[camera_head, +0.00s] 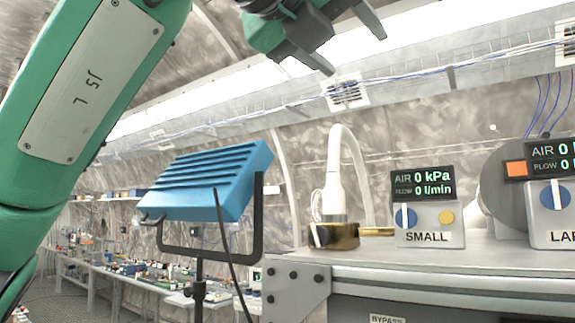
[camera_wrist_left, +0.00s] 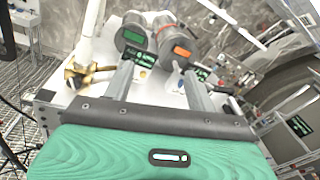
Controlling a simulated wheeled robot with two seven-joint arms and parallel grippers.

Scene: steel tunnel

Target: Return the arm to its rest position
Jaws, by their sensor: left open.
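My left arm (camera_head: 90,85) is green and comes in from the left in the head view, with "J5 L" on its plate. My left gripper (camera_head: 356,54) is high at the top of the head view, above the bench, its two dark fingers spread apart. In the left wrist view the fingers of the left gripper (camera_wrist_left: 157,68) are parted, with nothing between them. They point toward the bench top and its instruments, apart from them. My right arm and gripper are in neither view.
On the bench (camera_head: 420,257) stand a white hose on a brass fitting (camera_head: 335,236), a SMALL air panel (camera_head: 429,208) and a second panel (camera_head: 555,205) at the right edge. A blue lamp (camera_head: 205,180) on a black stand is left of the bench. Cluttered tables line the left background.

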